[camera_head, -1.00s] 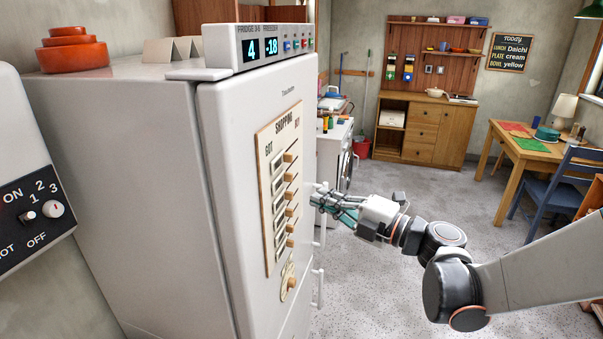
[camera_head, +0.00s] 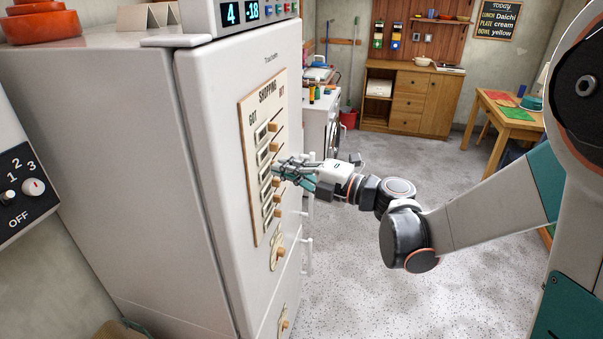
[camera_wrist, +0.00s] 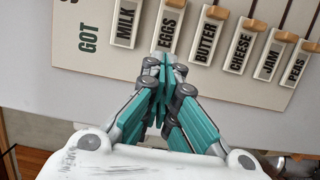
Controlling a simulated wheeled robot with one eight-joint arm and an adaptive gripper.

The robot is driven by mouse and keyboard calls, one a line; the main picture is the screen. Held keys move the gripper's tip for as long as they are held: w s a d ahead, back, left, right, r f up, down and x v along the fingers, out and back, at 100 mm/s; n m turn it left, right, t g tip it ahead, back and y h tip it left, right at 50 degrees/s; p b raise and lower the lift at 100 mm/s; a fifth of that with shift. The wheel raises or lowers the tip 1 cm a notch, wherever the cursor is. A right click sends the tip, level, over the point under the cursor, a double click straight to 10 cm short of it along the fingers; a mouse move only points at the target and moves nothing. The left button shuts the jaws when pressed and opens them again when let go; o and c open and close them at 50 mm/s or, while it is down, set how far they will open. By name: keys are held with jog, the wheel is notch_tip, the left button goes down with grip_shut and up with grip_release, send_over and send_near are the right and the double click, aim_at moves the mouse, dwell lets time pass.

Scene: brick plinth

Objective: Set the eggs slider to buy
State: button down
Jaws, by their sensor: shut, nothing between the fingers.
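The shopping board (camera_head: 249,150) is on the fridge door, with GOT on its left and the opposite heading on its right. In the wrist view, the eggs label (camera_wrist: 171,28) stands between the milk label (camera_wrist: 126,24) and the butter label (camera_wrist: 206,42). My gripper (camera_head: 278,169) is shut and empty, in front of the board's middle rows. In the wrist view, my gripper's tips (camera_wrist: 163,58) appear just below the eggs label. I cannot tell whether they touch the board.
Several wooden knobs line the board, including the butter knob (camera_wrist: 215,12) and cheese knob (camera_wrist: 255,23) close by. Door handles (camera_head: 308,250) stick out at the fridge's right edge. The floor (camera_head: 350,300) to the right is clear.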

aim_at(266, 152)
jog(key=x, duration=0.3)
jog(key=shift+w+a, duration=0.1)
jog(key=shift+a, duration=0.2)
jog(key=w, duration=0.2)
jog(key=w+d, duration=0.1)
jog(key=shift+w+d+b, duration=0.2)
jog(key=shift+w+b, duration=0.15)
jog(key=shift+w, duration=0.05)
jog(key=w+d, duration=0.4)
jog(key=w, duration=0.8)
jog(key=shift+d+b, duration=0.2)
jog(key=shift+b, duration=0.25)
jog(key=shift+s, duration=0.1)
